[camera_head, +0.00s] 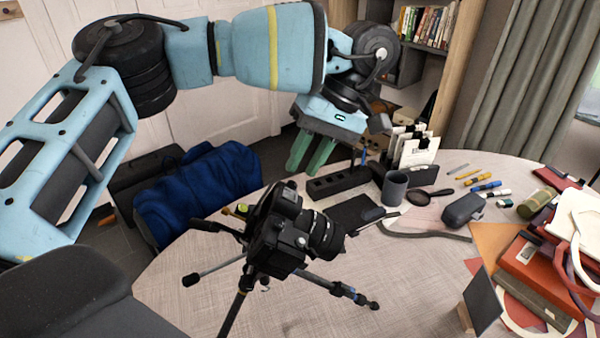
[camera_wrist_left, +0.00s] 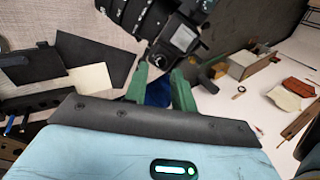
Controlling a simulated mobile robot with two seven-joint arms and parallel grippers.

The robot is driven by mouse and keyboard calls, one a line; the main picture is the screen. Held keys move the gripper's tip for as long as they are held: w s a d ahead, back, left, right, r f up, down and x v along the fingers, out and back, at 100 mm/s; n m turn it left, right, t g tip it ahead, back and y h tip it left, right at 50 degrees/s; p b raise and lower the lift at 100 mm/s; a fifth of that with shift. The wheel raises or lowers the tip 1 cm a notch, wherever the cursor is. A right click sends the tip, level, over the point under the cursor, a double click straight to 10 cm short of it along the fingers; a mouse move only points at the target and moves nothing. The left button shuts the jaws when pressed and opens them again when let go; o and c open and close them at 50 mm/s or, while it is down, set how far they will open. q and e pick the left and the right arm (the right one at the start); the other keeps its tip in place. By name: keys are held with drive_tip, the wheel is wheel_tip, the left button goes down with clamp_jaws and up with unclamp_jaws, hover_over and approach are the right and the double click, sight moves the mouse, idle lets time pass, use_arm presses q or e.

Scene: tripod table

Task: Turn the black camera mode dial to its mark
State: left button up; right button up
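The black camera (camera_head: 283,240) sits on a tripod on the round table, with its lens (camera_head: 323,235) facing right. A round knob shows on its top, but I cannot tell surely whether it is the mode dial, and I cannot make out the mark. In the left wrist view the camera (camera_wrist_left: 178,38) is just beyond the fingertips. My left gripper (camera_head: 304,170) has its green fingers apart and empty, behind and above the camera in the head view. The fingers (camera_wrist_left: 160,78) show a gap in the wrist view, with nothing held. My right gripper is not in view.
The tripod's legs and handles spread over the table (camera_head: 190,290). Behind the camera stand a black organizer (camera_head: 340,183), a grey cup (camera_head: 395,188) and a card holder. A magnifier (camera_head: 420,196), pens, a dark case (camera_head: 463,209) and red books (camera_head: 540,265) lie to the right.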

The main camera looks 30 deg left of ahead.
sight(293, 184)
use_arm(q)
drive_tip(key=shift+x, duration=1.65)
clamp_jaws()
drive_tip(key=shift+r+n, duration=0.15)
drive_tip(key=shift+n, duration=0.25)
drive_tip(key=shift+n+p, duration=0.3)
unclamp_jaws()
